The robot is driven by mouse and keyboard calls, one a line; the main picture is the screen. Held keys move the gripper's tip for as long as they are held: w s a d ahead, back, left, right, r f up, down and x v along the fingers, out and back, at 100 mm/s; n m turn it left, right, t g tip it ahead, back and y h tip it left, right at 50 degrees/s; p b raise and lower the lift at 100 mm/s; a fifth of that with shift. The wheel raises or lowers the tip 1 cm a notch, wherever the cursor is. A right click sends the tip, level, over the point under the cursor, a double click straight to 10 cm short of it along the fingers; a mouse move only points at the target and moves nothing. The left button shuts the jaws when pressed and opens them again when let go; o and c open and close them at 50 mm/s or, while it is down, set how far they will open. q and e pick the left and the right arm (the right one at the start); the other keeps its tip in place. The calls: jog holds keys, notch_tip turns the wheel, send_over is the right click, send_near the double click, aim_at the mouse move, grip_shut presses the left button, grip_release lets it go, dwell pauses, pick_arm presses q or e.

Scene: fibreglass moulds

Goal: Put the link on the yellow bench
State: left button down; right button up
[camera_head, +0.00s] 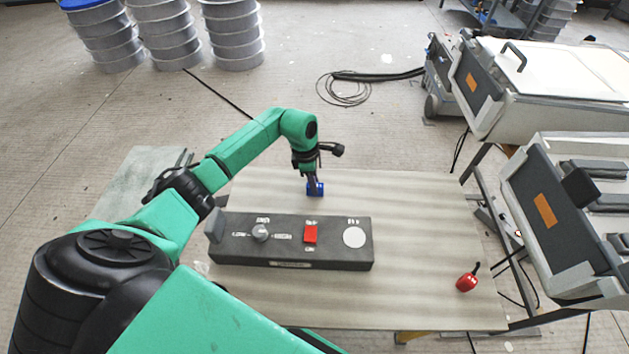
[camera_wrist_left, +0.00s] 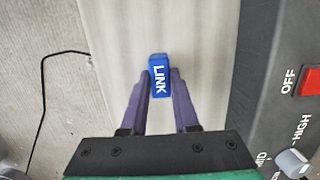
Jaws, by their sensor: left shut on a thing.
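The link is a small blue block (camera_head: 315,189) near the far edge of a pale beige bench (camera_head: 430,215). A bit of yellow shows under the bench's front edge. My left gripper (camera_head: 314,179) is shut on the link from above. In the left wrist view the link (camera_wrist_left: 158,82), lettered LINK in white, sits between the two purple fingertips, with the bench top behind it. I cannot tell whether its underside touches the bench or hangs just above it. My right gripper is not in view.
A dark control box (camera_head: 290,252) with a grey knob, red switch and white disc lies on the bench just nearer than the link. A small red object (camera_head: 467,281) sits at the right. Large white machines (camera_head: 560,85) stand right of the bench. The bench's right side is mostly clear.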

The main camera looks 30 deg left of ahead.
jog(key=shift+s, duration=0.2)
pick_arm(q)
jog(key=shift+f, duration=0.15)
jog(key=c, duration=0.7)
grip_release()
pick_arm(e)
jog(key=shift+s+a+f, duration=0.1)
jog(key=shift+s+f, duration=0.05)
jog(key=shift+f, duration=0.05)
pick_arm(q)
jog(key=shift+o, duration=0.2)
jog(key=shift+r, duration=0.35)
notch_tip(320, 180, up, 12)
jog(key=a+b, duration=0.1)
jog(key=shift+s+a+f, duration=0.2)
jog(key=shift+s+a, duration=0.1)
jog(key=shift+s, duration=0.05)
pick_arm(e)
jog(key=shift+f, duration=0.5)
